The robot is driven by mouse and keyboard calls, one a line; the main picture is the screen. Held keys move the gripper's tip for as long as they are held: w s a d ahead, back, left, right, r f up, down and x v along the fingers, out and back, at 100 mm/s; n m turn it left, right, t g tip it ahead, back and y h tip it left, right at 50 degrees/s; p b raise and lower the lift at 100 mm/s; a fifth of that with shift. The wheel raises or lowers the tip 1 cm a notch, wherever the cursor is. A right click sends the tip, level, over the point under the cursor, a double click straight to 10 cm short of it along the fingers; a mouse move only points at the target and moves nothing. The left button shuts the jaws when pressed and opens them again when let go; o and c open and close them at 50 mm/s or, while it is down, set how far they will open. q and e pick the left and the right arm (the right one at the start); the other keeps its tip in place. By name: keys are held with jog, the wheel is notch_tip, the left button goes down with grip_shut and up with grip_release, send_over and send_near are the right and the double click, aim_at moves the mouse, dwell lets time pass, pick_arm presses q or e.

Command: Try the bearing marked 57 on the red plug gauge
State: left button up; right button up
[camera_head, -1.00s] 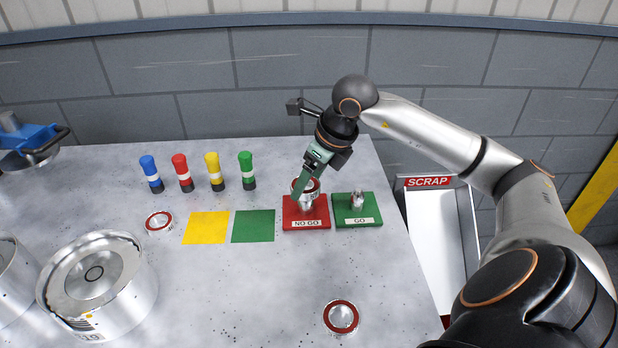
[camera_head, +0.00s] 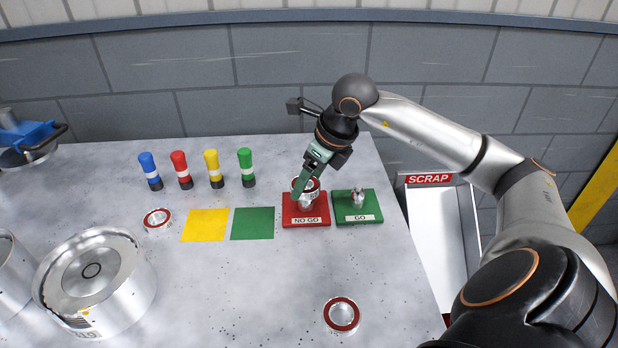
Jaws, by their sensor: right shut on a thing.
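The red plug gauge (camera_head: 306,221) is a red block labelled NO GO with a metal plug standing on it. My right gripper (camera_head: 304,186) is shut on a red-ringed bearing (camera_head: 312,185), which is at the top of the red gauge's plug. I cannot tell whether the bearing rests on the plug or is held just above it, and its number cannot be read. The green plug gauge (camera_head: 358,217), labelled GO, stands bare just to the right. Two other red-ringed bearings lie on the table, one at the left (camera_head: 158,220) and one at the front (camera_head: 341,315). My left gripper is not in view.
A yellow square (camera_head: 206,225) and a green square (camera_head: 252,223) lie left of the gauges. Blue, red, yellow and green markers (camera_head: 182,170) stand behind them. Large metal drums (camera_head: 93,280) fill the front left. A SCRAP chute (camera_head: 432,220) is beyond the right edge.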

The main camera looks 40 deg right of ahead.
dwell(0.3)
jog(key=o, duration=1.6)
jog(key=shift+c, duration=0.2)
jog(key=shift+r+p, duration=0.65)
jog(key=shift+r, duration=0.05)
notch_tip(320, 180, up, 2)
jog(key=shift+p, duration=0.8)
notch_tip(320, 180, up, 6)
jog(key=p, duration=0.4)
jog(key=shift+f, duration=0.2)
